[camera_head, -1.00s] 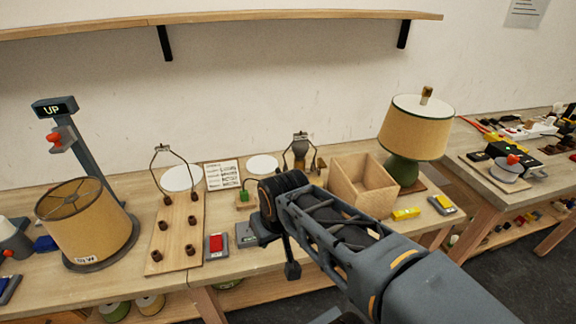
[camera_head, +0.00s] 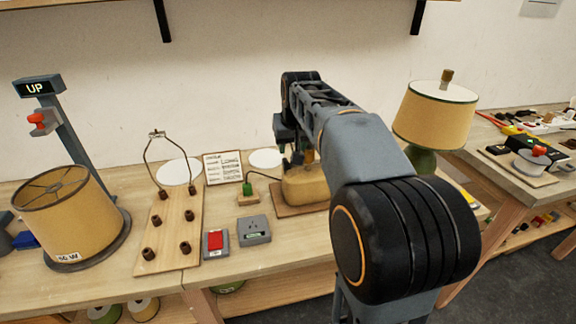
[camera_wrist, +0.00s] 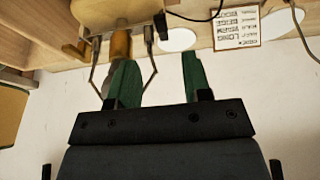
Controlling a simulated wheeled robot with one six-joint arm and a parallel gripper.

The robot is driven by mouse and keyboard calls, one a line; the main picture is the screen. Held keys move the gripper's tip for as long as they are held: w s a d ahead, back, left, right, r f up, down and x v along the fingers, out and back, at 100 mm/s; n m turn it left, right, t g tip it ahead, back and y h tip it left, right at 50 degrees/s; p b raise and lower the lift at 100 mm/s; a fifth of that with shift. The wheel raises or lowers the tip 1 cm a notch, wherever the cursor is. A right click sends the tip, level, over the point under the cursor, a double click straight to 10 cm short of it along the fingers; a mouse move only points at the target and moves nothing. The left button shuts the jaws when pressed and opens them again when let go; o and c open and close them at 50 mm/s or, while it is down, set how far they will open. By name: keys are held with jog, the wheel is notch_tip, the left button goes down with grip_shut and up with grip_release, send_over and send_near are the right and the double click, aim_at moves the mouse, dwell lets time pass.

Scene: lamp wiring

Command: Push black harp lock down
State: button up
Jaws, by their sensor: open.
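My gripper (camera_wrist: 160,62) is open, with two green fingers apart. The wrist view looks upside down. A wire harp (camera_wrist: 149,68) stands around a brass-coloured socket (camera_wrist: 120,45) on a lamp base (camera_wrist: 122,14). One harp leg shows between my fingers, and the left finger overlaps the harp's middle. A black harp lock (camera_wrist: 160,25) shows beside that leg, beyond the fingertips; contact is not visible. In the head view the lamp base (camera_head: 303,187) sits on a wooden board, and my arm hides most of the harp and the fingers.
A card (camera_head: 222,168) and a green-topped block (camera_head: 247,193) stand left of the lamp. A board with a harp and several brown sleeves (camera_head: 170,228) lies further left. A red switch (camera_head: 215,242) and a grey socket box (camera_head: 254,229) lie in front. A shaded lamp (camera_head: 435,115) stands right.

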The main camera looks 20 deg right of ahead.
aim_at(288, 166)
jog(key=x, duration=0.9)
jog(key=shift+b, duration=0.4)
grip_shut()
jog(key=shift+r, duration=0.1)
